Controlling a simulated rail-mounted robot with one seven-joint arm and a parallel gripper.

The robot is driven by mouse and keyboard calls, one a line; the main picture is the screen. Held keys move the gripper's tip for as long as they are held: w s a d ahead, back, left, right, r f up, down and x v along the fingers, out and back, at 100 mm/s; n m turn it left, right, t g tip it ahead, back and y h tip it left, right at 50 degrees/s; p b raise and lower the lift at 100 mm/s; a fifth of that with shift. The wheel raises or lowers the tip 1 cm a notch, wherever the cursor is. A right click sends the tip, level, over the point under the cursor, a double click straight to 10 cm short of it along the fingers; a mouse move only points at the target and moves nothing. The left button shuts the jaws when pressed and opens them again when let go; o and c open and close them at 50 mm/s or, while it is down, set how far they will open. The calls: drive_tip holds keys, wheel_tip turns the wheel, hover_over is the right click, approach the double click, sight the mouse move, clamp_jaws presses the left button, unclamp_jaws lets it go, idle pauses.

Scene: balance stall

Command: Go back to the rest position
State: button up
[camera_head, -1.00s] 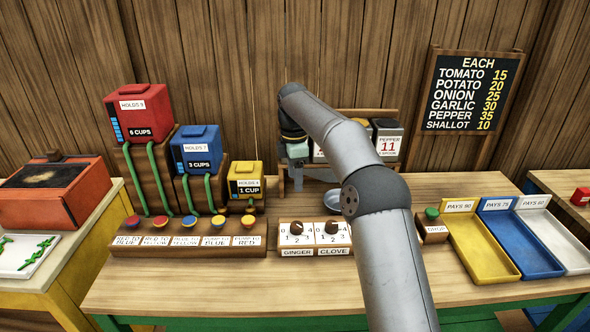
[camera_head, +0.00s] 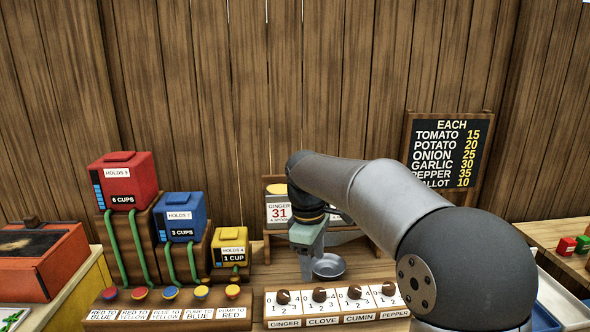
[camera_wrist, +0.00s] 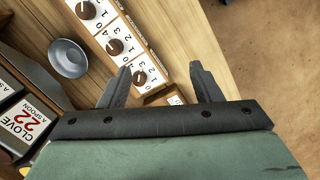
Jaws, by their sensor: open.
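My gripper (camera_head: 307,262) hangs above the back of the wooden counter, just left of a small metal bowl (camera_head: 329,265). In the wrist view the two fingers of my gripper (camera_wrist: 160,85) stand wide apart with nothing between them. The metal bowl shows there too (camera_wrist: 69,58), to the left of the fingers. The dial panel (camera_head: 337,311), labelled ginger, clove, cumin and pepper, lies in front of the gripper. My arm reaches in from the right and hides part of the counter.
Red (camera_head: 124,181), blue (camera_head: 182,216) and yellow (camera_head: 230,246) tanks stand at left behind a row of buttons (camera_head: 169,303). A spice rack (camera_head: 281,190) is behind my gripper. The price board (camera_head: 446,152) is on the back wall. A blue tray (camera_head: 546,318) is partly hidden at right.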

drive_tip(key=s+d+f+m, duration=0.3)
drive_tip(key=s+m, duration=0.1)
drive_tip(key=s, duration=0.5)
drive_tip(key=s+d+f+m, duration=0.3)
drive_tip(key=s+d+m, duration=0.1)
drive_tip(key=s, duration=0.5)
drive_tip(key=s+d+f+m+y, duration=0.1)
drive_tip(key=s+d+f+m, duration=0.3)
drive_tip(key=s, duration=0.5)
drive_tip(key=shift+s+m+t, duration=0.3)
drive_tip(key=shift+s+m, duration=0.1)
drive_tip(key=shift+m, duration=0.3)
drive_tip(key=shift+d, duration=0.1)
